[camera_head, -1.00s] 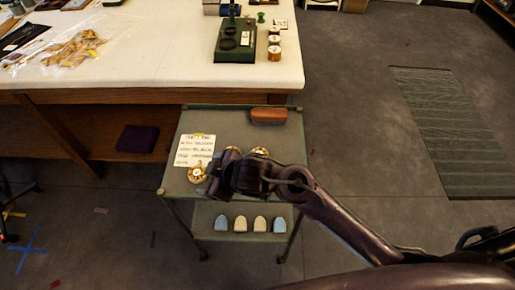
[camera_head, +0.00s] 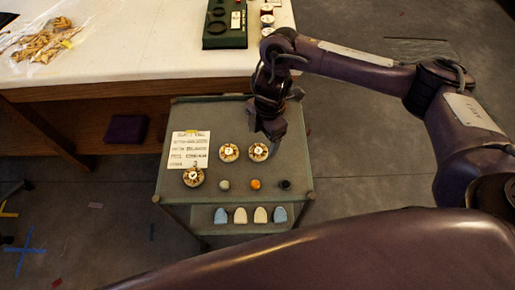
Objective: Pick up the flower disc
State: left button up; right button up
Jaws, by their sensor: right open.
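Three round gold discs with pale centres lie on the top of a small grey-green cart (camera_head: 207,112). One disc (camera_head: 193,177) is at the front left, beside the paper card. A second disc (camera_head: 229,152) is in the middle, and a third disc (camera_head: 258,152) is to its right. The markings are too small to tell which one is the flower disc. My right gripper (camera_head: 274,138) is open and points down just beside the right-hand disc, apparently above the cart top. My left gripper is out of view.
A written card (camera_head: 189,149) lies on the cart's left. Small grey (camera_head: 225,184), orange (camera_head: 255,184) and black (camera_head: 285,185) pieces sit in a row at the front. Several rounded blocks (camera_head: 240,215) are on the lower shelf. A white-topped table (camera_head: 150,55) stands behind.

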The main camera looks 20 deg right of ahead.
aim_at(259, 151)
jog(key=shift+s+a+f, duration=0.1)
jog(key=shift+f, duration=0.6)
jog(key=f, duration=0.4)
jog(key=shift+w+a, duration=0.2)
jog(key=shift+w, duration=0.2)
jog(key=shift+a+f, duration=0.1)
jog(key=shift+f, duration=0.45)
jog(key=c, duration=1.1)
